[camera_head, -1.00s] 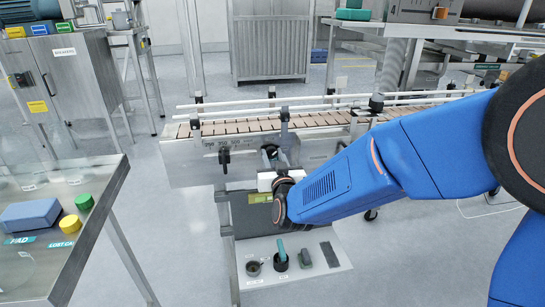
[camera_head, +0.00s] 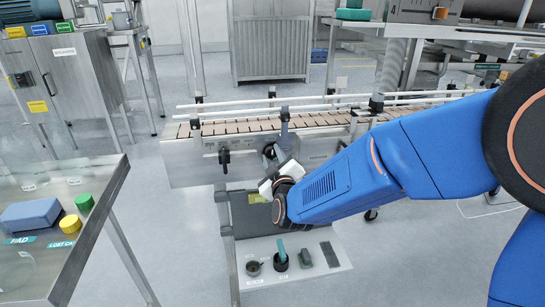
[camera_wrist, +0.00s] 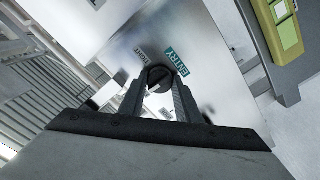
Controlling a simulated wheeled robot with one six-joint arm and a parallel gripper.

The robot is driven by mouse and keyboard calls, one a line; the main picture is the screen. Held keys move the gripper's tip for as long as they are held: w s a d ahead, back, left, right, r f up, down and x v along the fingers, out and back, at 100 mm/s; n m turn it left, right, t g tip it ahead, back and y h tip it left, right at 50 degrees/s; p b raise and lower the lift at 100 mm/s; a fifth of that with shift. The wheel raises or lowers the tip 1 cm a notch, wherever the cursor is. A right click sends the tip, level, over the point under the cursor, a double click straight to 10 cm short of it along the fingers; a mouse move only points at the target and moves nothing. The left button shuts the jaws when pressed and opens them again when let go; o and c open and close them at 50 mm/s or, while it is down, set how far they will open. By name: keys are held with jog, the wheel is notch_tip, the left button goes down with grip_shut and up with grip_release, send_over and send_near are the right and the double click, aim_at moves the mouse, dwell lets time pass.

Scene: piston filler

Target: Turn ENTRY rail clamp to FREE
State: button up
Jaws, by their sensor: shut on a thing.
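The ENTRY rail clamp is a dark round knob (camera_wrist: 158,77) on the conveyor's steel side plate. In the wrist view it sits between the fingertips of my gripper (camera_wrist: 160,90), which is shut on it. A teal ENTRY label (camera_wrist: 177,61) is beside the knob, with a smaller pale label (camera_wrist: 147,54) near it, too small to read surely. In the head view my gripper (camera_head: 268,170) reaches the side plate (camera_head: 190,165) below the belt, and my wrist partly hides the knob there. The gripper is tilted relative to the plate.
A second dark clamp handle (camera_head: 224,157) is left on the same plate. The conveyor belt (camera_head: 240,127) with white rails runs above. A low shelf (camera_head: 325,270) holds dark parts below. A steel table (camera_head: 95,185) with a blue pad (camera_head: 30,214) is at left.

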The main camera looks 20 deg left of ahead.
jog(key=shift+n, duration=0.4)
jog(key=o, duration=1.1)
jog(key=shift+c, duration=0.2)
jog(key=shift+s, duration=0.1)
jog(key=v, duration=1.7)
jog(key=shift+d, duration=0.2)
